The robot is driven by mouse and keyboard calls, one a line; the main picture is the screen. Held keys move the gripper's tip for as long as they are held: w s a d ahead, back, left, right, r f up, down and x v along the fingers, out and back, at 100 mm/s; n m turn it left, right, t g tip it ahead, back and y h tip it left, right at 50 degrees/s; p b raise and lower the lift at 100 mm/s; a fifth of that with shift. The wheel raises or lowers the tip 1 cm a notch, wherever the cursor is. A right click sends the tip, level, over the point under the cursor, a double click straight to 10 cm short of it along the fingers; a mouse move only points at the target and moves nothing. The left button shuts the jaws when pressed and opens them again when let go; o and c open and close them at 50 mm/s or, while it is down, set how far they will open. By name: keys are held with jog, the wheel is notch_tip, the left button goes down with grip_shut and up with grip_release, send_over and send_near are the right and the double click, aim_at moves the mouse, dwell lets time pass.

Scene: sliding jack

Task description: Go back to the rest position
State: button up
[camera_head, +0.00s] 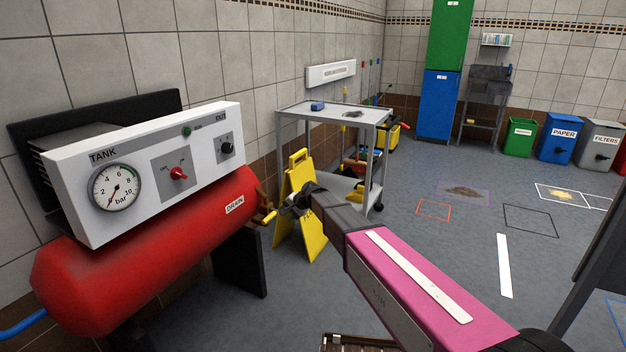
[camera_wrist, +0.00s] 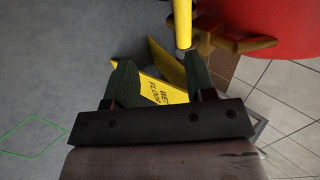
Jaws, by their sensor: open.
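My gripper (camera_head: 290,200) is at the end of my pink and grey arm, just right of the red tank (camera_head: 150,260). In the wrist view its two dark fingers (camera_wrist: 160,78) are spread apart with nothing held between them. The yellow drain lever (camera_head: 266,218) sticks out from the tank's right end, close to my gripper. In the wrist view the lever (camera_wrist: 183,24) ends near the tip of the right finger; I cannot tell whether they touch. A brown-gold fitting (camera_wrist: 235,42) joins it to the tank.
A yellow wet-floor sign (camera_head: 300,225) stands behind my gripper. A grey trolley (camera_head: 335,112) is beyond it. The white control panel (camera_head: 150,165) with a gauge sits above the tank. Bins (camera_head: 558,138) line the far right. The floor in the middle right is mostly open.

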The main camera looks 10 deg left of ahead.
jog(key=s+d+f+n+g+h, duration=0.1)
jog(key=s+d+h, duration=0.1)
jog(key=s+d, duration=0.6)
jog(key=s+d+f+n+g+h, duration=0.1)
jog(key=s+d, duration=0.8)
jog(key=d, duration=1.2)
jog(key=s+d+f+n+g+h, duration=0.1)
jog(key=s+d+f+h, duration=0.1)
jog(key=s+d+h, duration=0.3)
jog(key=s+d, duration=0.4)
jog(key=d, duration=0.6)
jog(key=shift+s+d+f+n, duration=0.2)
jog(key=shift+d+n, duration=0.1)
jog(key=shift+n, duration=0.1)
